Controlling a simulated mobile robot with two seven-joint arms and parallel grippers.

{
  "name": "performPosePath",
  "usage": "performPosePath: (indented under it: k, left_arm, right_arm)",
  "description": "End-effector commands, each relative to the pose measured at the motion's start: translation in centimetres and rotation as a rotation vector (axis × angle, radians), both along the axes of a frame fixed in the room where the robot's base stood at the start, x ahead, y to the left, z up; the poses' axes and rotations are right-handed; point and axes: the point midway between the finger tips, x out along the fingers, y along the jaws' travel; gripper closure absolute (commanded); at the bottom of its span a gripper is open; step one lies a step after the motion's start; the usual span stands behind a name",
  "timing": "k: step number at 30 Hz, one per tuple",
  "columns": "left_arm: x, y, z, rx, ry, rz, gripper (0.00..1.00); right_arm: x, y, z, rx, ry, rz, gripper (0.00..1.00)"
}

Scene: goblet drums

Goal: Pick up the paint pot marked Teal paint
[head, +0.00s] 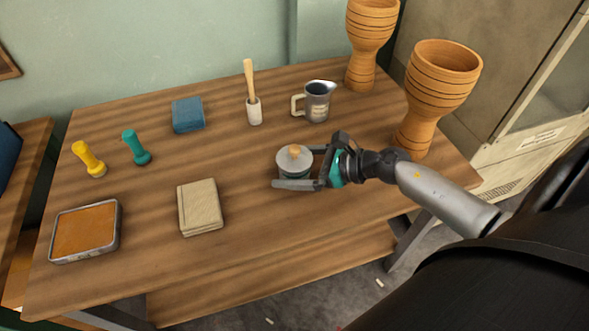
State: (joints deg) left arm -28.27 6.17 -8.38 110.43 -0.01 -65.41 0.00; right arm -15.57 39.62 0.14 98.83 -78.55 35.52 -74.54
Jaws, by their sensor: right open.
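A small grey pot with a lid and a wooden knob (293,160) stands on the wooden table (250,240) right of centre. I can read no marking on it, so I cannot tell whether it is the Teal paint pot. My right gripper (298,169) reaches in from the right and is open, with one finger on the far side of the pot and the other across its near side. The near finger hides the pot's lower front. I cannot tell whether the fingers touch it. My left gripper is not in view.
A metal jug (318,102) and a brush in a white holder (254,110) stand behind. Two clay goblet drums (436,85) (368,40) stand at right. A beige block (200,207), blue block (187,115), orange tray (87,231), and yellow (88,159) and teal (136,147) handled pieces lie left.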

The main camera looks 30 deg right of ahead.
Motion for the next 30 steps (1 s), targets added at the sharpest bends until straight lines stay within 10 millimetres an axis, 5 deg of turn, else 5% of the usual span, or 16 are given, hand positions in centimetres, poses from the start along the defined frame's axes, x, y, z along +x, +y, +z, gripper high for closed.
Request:
performPosePath:
  k: [4,24,30]
  left_arm:
    - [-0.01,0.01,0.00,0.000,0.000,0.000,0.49]
    - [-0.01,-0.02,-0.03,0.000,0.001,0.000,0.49]
    - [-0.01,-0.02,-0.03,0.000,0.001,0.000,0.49]
  right_arm:
    - [-0.03,0.00,0.01,0.001,0.001,0.000,0.07]
    - [-0.05,-0.01,0.00,0.001,0.001,0.000,0.81]
    - [-0.01,-0.02,0.07,0.001,-0.001,0.000,0.81]
